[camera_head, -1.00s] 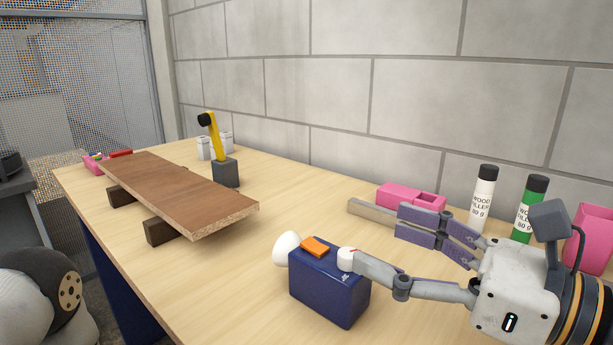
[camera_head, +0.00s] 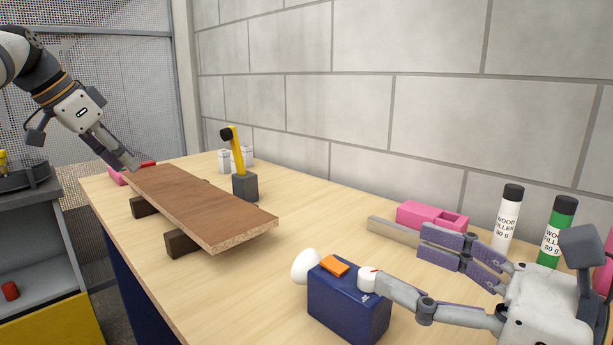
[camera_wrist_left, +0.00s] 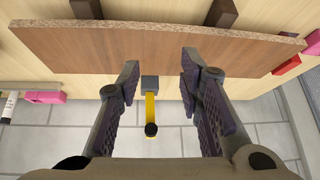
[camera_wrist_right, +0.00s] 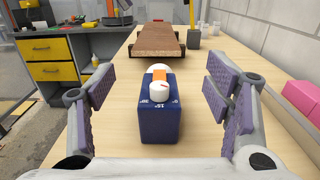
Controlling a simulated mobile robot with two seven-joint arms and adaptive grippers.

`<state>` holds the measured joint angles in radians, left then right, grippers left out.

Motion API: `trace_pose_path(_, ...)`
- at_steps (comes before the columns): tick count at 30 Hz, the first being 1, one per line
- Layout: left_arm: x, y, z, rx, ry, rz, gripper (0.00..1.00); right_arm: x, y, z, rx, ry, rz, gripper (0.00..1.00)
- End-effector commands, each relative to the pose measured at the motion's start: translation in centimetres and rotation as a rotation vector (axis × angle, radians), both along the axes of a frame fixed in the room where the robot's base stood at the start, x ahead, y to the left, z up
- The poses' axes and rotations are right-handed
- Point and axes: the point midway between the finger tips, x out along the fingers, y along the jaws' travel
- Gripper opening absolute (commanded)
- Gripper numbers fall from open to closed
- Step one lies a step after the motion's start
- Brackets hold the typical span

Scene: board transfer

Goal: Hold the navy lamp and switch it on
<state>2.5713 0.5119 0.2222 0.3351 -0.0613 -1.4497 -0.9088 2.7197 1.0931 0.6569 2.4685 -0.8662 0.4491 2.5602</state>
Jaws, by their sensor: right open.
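The navy lamp (camera_head: 345,305) stands on the table in front of my right gripper. It is a blue box with a white bulb dome (camera_head: 305,267), an orange piece (camera_head: 335,265) and a white knob (camera_head: 368,278) on top. My right gripper (camera_head: 398,260) is open. In the right wrist view the lamp (camera_wrist_right: 161,125) shows between the spread fingers (camera_wrist_right: 163,75), apart from both, with marks beside the knob (camera_wrist_right: 159,90). My left gripper (camera_head: 125,163) is by the far end of the board (camera_head: 195,205), away from the lamp. It is open and empty in the left wrist view (camera_wrist_left: 160,72).
The brown board rests on dark blocks (camera_head: 180,243). A yellow-armed thing on a grey base (camera_head: 244,187) stands behind it. A pink box (camera_head: 430,216), a grey bar (camera_head: 392,232) and two filler tubes (camera_head: 508,220) stand near the wall. The table (camera_head: 240,285) left of the lamp is clear.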

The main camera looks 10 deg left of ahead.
Motion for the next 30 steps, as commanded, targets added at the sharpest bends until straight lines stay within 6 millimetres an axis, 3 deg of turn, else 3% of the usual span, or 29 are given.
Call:
trace_pose_path(1, 0.3, -2.1, 3.4, -0.028, -0.045, -0.001, 0.33, 0.0, 0.0, 0.0, 0.0, 0.0, 0.0, 0.72)
trace_pose_path(3, 0.2, -6.3, 7.0, -0.086, -0.05, 0.015, 0.33, 0.0, 0.0, 0.0, 0.0, 0.0, 0.0, 0.72)
trace_pose_path(5, -0.2, -10.9, 8.3, -0.137, 0.016, 0.051, 0.33, 0.0, 0.0, 0.0, 0.0, 0.0, 0.0, 0.72)
trace_pose_path(9, -2.3, -21.7, 7.2, -0.177, 0.271, 0.215, 0.33, 0.0, 0.0, 0.0, 0.0, 0.0, 0.0, 0.72)
trace_pose_path(12, -4.8, -28.4, 5.8, -0.141, 0.429, 0.373, 0.33, 0.0, 0.0, 0.0, 0.0, 0.0, 0.0, 0.72)
trace_pose_path(15, -7.7, -33.7, 4.4, -0.076, 0.531, 0.535, 0.33, 0.0, 0.0, 0.0, 0.0, 0.0, 0.0, 0.72)
trace_pose_path(18, -9.9, -37.0, 3.3, -0.016, 0.576, 0.671, 0.33, 0.0, 0.0, 0.0, 0.0, 0.0, 0.0, 0.72)
trace_pose_path(21, -11.3, -38.7, 2.7, 0.019, 0.589, 0.752, 0.33, 0.0, 0.0, 0.0, 0.0, 0.0, 0.0, 0.72)
trace_pose_path(26, -11.8, -39.2, 2.4, 0.033, 0.591, 0.792, 0.33, 0.0, 0.0, -0.1, -0.001, 0.001, 0.0, 0.72)
trace_pose_path(30, -11.8, -39.2, 2.4, 0.031, 0.592, 0.791, 0.33, 0.0, 0.0, -1.8, -0.002, 0.005, -0.001, 0.72)
